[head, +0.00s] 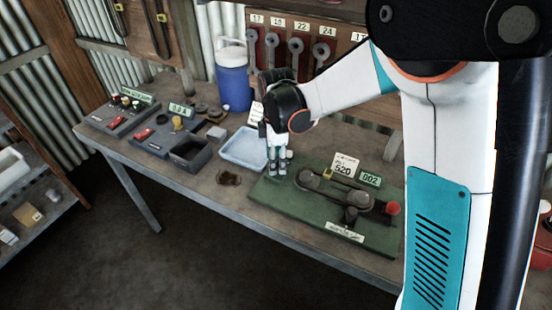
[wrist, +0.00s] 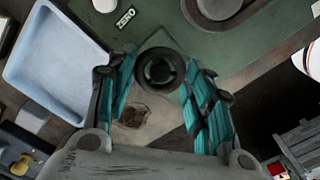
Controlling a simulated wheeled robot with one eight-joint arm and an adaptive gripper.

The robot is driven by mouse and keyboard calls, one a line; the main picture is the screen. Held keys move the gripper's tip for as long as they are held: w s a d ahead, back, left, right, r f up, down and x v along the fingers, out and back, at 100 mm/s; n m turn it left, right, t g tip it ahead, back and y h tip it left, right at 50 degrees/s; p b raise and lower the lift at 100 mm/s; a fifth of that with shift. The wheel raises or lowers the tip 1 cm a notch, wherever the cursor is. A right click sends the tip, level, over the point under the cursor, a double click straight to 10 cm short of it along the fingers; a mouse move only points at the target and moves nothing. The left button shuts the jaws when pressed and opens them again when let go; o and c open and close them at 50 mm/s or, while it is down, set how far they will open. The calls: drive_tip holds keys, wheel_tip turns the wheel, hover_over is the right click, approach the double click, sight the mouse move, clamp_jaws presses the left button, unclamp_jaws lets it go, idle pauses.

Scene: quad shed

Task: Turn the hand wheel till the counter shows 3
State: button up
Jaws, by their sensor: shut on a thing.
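The green board (head: 275,212) lies on the bench with a dark rounded mechanism (head: 325,190) on it, a small yellow part near its left end; I cannot tell clearly which part is the hand wheel. The counter (head: 370,179) reads 002. My gripper (head: 278,172) points down at the board's left end, left of the mechanism. In the wrist view its fingers (wrist: 158,65) are shut on a dark round ring-like piece (wrist: 160,84) by the board's corner. I cannot tell whether this piece is fixed to the board. A ZERO label (wrist: 125,18) is near it.
A pale blue tray (head: 244,148) stands left of the board, with a brown stain (head: 229,179) in front. A red knob (head: 392,208) is at the board's right end. A blue jug (head: 232,88) stands behind. Dark boxes (head: 192,155) lie farther left.

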idle(0.3)
drive_tip(key=o, duration=1.1)
drive_tip(key=shift+c, duration=0.2)
drive_tip(key=shift+r, duration=0.1)
wheel_tip(320, 180, up, 12)
